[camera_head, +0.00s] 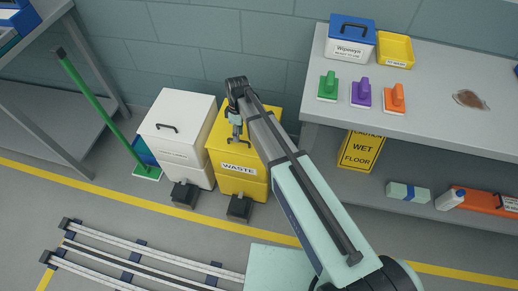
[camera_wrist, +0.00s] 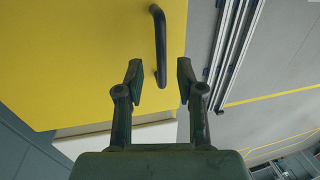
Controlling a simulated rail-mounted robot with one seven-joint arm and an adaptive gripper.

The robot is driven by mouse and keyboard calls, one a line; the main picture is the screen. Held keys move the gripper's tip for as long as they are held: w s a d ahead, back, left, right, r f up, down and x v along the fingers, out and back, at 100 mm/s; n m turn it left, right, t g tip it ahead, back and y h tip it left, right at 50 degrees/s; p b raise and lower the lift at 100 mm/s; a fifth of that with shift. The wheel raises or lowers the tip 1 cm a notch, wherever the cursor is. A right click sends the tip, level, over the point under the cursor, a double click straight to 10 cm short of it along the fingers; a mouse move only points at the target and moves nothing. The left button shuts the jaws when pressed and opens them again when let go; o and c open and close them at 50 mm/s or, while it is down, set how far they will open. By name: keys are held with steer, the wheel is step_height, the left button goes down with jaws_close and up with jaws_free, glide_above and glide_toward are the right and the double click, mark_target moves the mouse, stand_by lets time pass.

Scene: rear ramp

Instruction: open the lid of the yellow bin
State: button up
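The yellow bin (camera_head: 222,152), labelled WASTE, stands on the floor beside a white bin. Its lid looks shut. My gripper (camera_head: 237,136) points down over the lid. In the wrist view the yellow lid (camera_wrist: 80,60) fills the upper left, with a black bar handle (camera_wrist: 159,40) on it. My gripper's two fingers (camera_wrist: 159,82) are open and apart. The near end of the handle shows between the fingertips, with space on both sides. I cannot tell how far above the handle they are. In the head view my gripper hides most of the handle.
The white bin (camera_head: 178,125) stands close on the left, and black pedals (camera_head: 239,207) sit in front of both bins. A grey table (camera_head: 440,125) is at the right, with a yellow wet-floor sign (camera_head: 359,149) below it. A green-handled broom (camera_head: 100,108) leans at the left.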

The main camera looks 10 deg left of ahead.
steer(key=shift+s+f+b, duration=0.15)
steer(key=shift+s+f, duration=0.05)
steer(key=shift+f, duration=0.35)
steer(key=shift+s+f+b, duration=0.15)
steer(key=shift+f, duration=0.4)
steer(key=w+r, duration=0.2)
steer(key=r, duration=0.7)
steer(key=w+r, duration=0.2)
steer(key=r, duration=0.7)
steer(key=s+d+f+m+p, duration=0.1)
steer(key=s+d+f, duration=0.1)
steer(key=f, duration=0.3)
steer(key=s+d+f+m+p, duration=0.1)
steer(key=s+d+f+m, duration=0.1)
steer(key=s+d+f, duration=0.1)
steer(key=s+d+f+m+p, duration=0.1)
steer(key=s+d+f+p, duration=0.1)
steer(key=f, duration=0.5)
steer(key=shift+s+d+m+g, duration=0.15)
steer(key=shift+s+d+g, duration=0.1)
steer(key=shift+d, duration=0.25)
steer(key=shift+s+d+m+g, duration=0.15)
steer(key=shift+s+d, duration=0.05)
steer(key=shift+d, duration=0.3)
steer(key=shift+s+d+f, duration=0.2)
steer(key=shift+f, duration=0.15)
steer(key=shift+s, duration=0.1)
